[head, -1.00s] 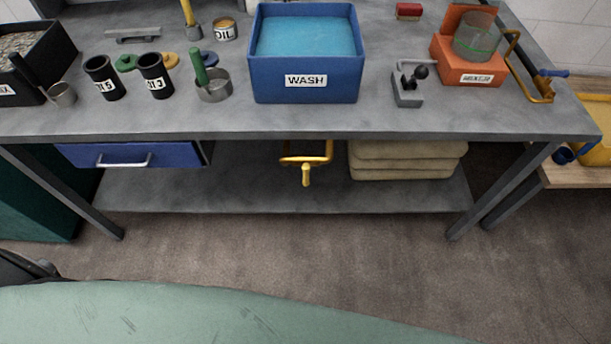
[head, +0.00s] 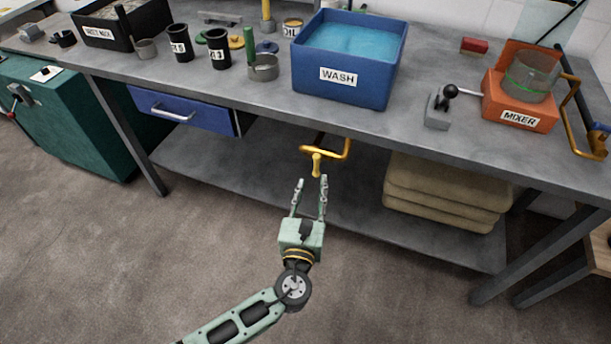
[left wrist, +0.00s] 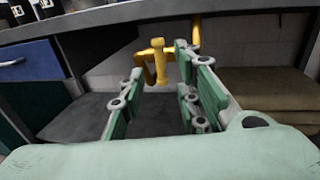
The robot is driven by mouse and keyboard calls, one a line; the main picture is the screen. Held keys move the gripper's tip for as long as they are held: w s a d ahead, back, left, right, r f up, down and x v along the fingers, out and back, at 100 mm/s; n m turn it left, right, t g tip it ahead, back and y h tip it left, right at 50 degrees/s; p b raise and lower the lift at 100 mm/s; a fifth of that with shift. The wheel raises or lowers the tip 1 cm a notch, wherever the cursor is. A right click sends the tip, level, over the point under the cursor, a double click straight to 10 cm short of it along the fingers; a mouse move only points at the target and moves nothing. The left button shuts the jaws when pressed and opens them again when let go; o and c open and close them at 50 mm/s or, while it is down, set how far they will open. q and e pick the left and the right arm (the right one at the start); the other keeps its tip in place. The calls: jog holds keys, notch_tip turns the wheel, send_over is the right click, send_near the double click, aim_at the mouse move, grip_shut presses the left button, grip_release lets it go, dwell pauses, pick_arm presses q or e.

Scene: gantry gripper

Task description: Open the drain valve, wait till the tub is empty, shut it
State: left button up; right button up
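The blue WASH tub (head: 345,84) stands on the bench and holds light blue water. A yellow drain pipe with a valve handle (head: 317,162) hangs under the bench edge below the tub. My left gripper (head: 311,186) is open and empty, just in front of and below the valve, pointing at it. In the left wrist view the valve (left wrist: 158,58) shows between and beyond the two green fingers (left wrist: 160,90); they do not appear to touch it. My right gripper is not in view.
The bench's front edge (head: 270,112) runs above my left gripper. A blue drawer (head: 185,110) is at left, and folded tan sacks (head: 440,195) lie on the lower shelf at right. The shelf (head: 240,165) is bare between them.

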aim_at(316, 165)
pick_arm(q)
jog(key=w, duration=0.6)
jog(key=shift+w+d, duration=0.2)
jog(key=shift+d, duration=0.1)
jog(key=shift+w+d, duration=0.1)
jog(key=shift+w, duration=0.5)
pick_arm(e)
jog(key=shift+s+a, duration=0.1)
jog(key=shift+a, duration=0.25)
pick_arm(q)
grip_shut()
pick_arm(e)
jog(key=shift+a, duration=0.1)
